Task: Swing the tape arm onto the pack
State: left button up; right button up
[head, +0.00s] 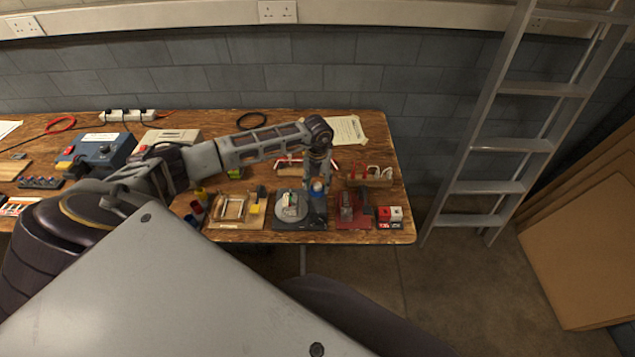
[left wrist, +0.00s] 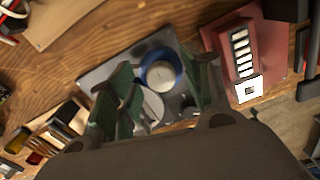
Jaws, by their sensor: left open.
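The tape arm carries a blue-rimmed roll with a pale centre (head: 318,186), at the right of a dark base plate (head: 285,224). The roll also shows in the left wrist view (left wrist: 161,75). A small pale pack (head: 290,208) stands on the grey round plate (head: 282,213) left of the roll. My left gripper (head: 317,181) is over the roll, pointing down. In the left wrist view its green fingers stand apart on either side of the roll (left wrist: 163,82). I cannot tell whether they touch it. The fingers partly hide the pack and round plate there. My right gripper is out of view.
A wooden frame fixture (head: 233,209) stands to the left. A wooden tray (head: 371,179) lies behind. The table's front edge is close to the base plate.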

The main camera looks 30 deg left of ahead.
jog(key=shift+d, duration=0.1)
pick_arm(q)
jog(key=c, duration=1)
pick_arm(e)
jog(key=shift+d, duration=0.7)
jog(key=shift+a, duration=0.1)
